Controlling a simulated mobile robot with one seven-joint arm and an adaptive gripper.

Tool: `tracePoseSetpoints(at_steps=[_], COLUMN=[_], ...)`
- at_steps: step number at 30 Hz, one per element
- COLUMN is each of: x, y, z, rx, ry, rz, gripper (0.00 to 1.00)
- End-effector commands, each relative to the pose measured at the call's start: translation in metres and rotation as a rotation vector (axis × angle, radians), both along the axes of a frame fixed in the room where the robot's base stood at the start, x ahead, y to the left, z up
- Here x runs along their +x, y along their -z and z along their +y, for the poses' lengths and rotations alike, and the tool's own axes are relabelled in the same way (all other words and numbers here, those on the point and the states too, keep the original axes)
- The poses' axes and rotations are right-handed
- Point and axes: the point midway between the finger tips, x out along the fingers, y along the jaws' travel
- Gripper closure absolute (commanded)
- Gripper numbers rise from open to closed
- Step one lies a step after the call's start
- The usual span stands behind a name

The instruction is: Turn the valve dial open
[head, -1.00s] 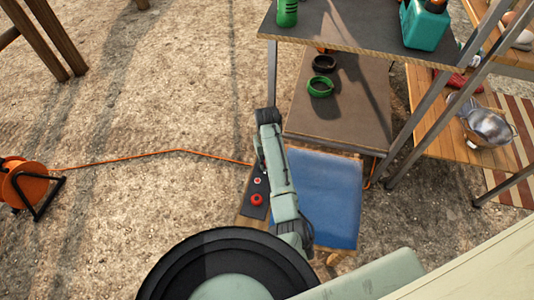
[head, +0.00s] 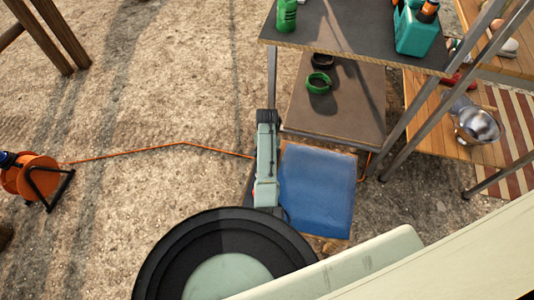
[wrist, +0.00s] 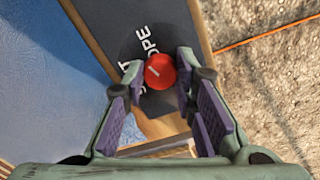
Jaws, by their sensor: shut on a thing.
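The red valve dial (wrist: 160,71), with a white line on its face, sits on a dark panel (wrist: 160,20) in the wrist view. White lettering on the panel beside it is partly covered; "OPE" can be read. My gripper (wrist: 158,66) has one fingertip on each side of the dial and is shut on it. In the head view my arm covers the dial and most of the panel, and my gripper is hidden below it.
A blue sheet (head: 315,192) lies just right of my arm. A shelf unit (head: 345,38) with bottles stands behind it, its lower board (head: 345,110) holding dark and green rings.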

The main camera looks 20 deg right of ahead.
Motion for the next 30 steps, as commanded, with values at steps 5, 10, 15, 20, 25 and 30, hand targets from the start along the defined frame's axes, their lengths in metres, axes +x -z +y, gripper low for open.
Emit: tracePoseSetpoints(at_steps=[5,10,15,20,25,30], x=[0.0009,0.0010,0.0014,0.0014,0.0014,0.0015], y=[-0.0019,-0.0016,-0.0015,-0.0014,-0.0014,-0.0015], z=[0.0008,0.0000,-0.0001,-0.0007,-0.0011,-0.0014], rx=[0.000,-0.001,-0.001,-0.002,-0.002,-0.003], ry=[0.136,0.237,0.304,0.338,0.350,0.350], rz=[-0.001,-0.002,-0.003,-0.003,-0.003,-0.004], gripper=[1.00,1.00,1.00,1.00,1.00,1.00])
